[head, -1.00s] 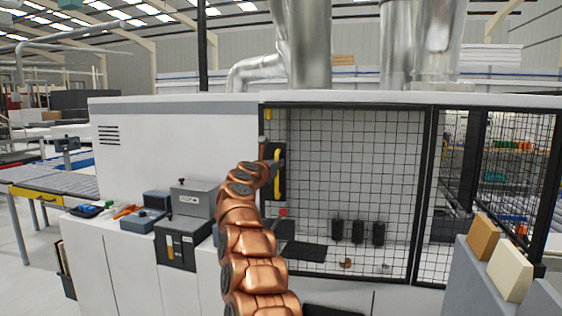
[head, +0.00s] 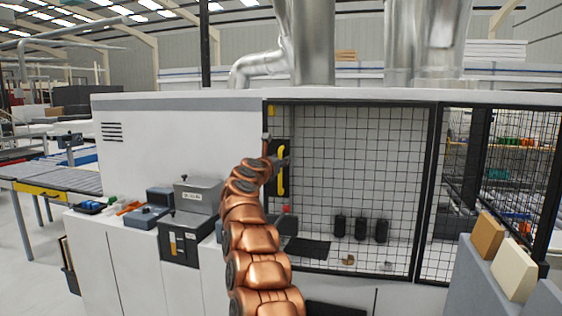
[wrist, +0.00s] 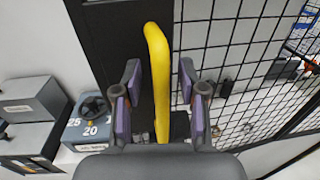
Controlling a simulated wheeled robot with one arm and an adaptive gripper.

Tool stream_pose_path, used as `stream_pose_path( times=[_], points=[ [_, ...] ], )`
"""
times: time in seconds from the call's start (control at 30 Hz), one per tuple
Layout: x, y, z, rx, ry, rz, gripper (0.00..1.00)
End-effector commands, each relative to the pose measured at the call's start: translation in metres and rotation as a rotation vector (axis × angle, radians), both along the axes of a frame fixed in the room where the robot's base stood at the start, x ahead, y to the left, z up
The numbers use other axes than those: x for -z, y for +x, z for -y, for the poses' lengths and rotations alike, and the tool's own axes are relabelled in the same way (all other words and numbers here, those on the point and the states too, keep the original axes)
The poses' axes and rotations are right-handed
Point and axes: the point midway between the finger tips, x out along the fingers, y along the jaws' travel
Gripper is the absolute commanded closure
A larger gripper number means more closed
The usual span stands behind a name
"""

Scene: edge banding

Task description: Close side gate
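The mesh gate (head: 355,180) has a black frame and stands at the front of the white machine in the head view. Its yellow handle (head: 280,184) is on a black plate at the gate's left edge. In the wrist view the handle (wrist: 156,50) runs upright between the two purple-padded fingers of my gripper (wrist: 159,80). The fingers are spread, with a visible gap on each side of the handle. In the head view my gripper (head: 277,162) is at the handle, partly hidden by my copper-coloured arm. I cannot tell whether the gate is fully shut.
Left of the gate, a grey box (head: 198,194) and a dark control box (head: 180,240) sit on the white cabinets. A black knob (wrist: 95,106) is left of my gripper. Tan and cream boards (head: 513,268) stand at the lower right.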

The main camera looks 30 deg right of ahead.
Motion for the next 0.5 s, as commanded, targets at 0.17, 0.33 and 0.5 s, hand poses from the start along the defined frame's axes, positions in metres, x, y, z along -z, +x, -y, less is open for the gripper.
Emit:
stream_pose_path(
  times=[0.17,0.33,0.5],
  points=[
    [0.0000,-0.0002,0.0007,0.001,0.000,0.000,0.59],
    [-0.0009,-0.0015,-0.0011,0.000,0.001,0.001,0.59],
    [-0.0039,-0.0060,-0.0069,0.000,0.000,0.005,0.59]
  ],
)
